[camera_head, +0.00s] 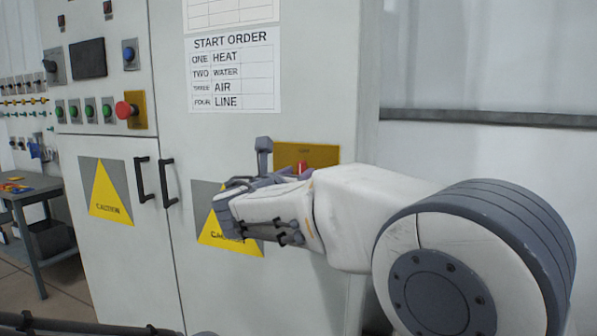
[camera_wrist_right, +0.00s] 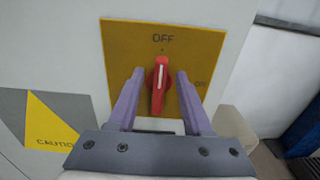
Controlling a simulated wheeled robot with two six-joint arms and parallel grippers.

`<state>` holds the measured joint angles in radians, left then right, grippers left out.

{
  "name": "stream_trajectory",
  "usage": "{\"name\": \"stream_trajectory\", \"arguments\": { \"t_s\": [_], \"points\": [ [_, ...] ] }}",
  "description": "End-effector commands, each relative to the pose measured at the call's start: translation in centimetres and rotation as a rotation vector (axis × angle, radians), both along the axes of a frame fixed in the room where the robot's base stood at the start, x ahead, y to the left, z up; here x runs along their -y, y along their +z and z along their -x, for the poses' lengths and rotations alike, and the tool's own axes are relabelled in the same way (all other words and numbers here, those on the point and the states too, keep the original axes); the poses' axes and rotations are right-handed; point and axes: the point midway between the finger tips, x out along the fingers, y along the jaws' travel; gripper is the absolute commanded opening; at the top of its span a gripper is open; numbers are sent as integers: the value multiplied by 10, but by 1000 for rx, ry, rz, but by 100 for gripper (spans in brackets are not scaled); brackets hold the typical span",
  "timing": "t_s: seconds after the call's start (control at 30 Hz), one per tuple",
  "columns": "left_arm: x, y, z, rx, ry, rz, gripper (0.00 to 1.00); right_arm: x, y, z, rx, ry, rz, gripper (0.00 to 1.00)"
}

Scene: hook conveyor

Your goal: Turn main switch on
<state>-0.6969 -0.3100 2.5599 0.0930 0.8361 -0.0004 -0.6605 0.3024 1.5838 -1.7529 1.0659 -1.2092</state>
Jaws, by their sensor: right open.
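The main switch is a red rotary handle (camera_wrist_right: 158,86) on a yellow plate (camera_wrist_right: 120,45). In the right wrist view the handle stands upright, under the word OFF, and an ON label is at the plate's right. In the head view the yellow plate (camera_head: 320,152) and a bit of the red handle (camera_head: 302,168) show behind my right arm. My right gripper (camera_wrist_right: 158,78) is open, with one finger on each side of the handle and a gap on both sides. I see no left gripper in these frames.
The plate is on a grey cabinet door (camera_head: 310,60) with a START ORDER sheet (camera_head: 235,70). Black door handles (camera_head: 167,182) stick out at the left. A red emergency button (camera_head: 124,110) and green buttons are further left. A table (camera_head: 35,190) stands at far left.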

Motion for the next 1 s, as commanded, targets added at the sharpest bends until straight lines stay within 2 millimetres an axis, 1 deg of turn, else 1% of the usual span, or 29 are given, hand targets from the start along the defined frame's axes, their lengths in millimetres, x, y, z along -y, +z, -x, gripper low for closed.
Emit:
{"name": "stream_trajectory", "arguments": {
  "t_s": [0.03, 0.13, 0.4, 0.43, 0.47, 0.5, 0.53, 0.57, 0.83, 1.0],
  "points": [
    [0, 1, 0, 0, 0, 0, 0, 2, 0, -5, 0, -2, 0, 50],
    [0, 1, 0, 0, 0, 0, 0, 4, 0, -9, 0, -1, 0, 50],
    [0, 1, 0, 0, 0, 0, 0, 4, 0, -10, 0, 0, -1, 50],
    [0, 1, 0, 0, 0, 0, 0, 4, 0, -10, 0, 0, -1, 42],
    [0, 1, 0, 0, 0, 0, 0, 4, 0, -10, 0, 0, -1, 31],
    [0, 1, 0, 0, 0, 0, 0, 4, 0, -10, 0, 0, -1, 16],
    [0, 1, 0, 0, 0, 0, 0, 4, 0, -10, 0, 0, -1, 4],
    [0, 1, 0, 0, 0, 0, 0, 4, 0, -10, 0, 0, -1, 0],
    [0, -1, 0, 0, 0, 0, 0, 4, -1, -10, 3, 0, -11, 0],
    [0, -10, 0, 0, 0, 0, 0, 5, -3, -9, 22, 0, -58, 0]
  ]
}}
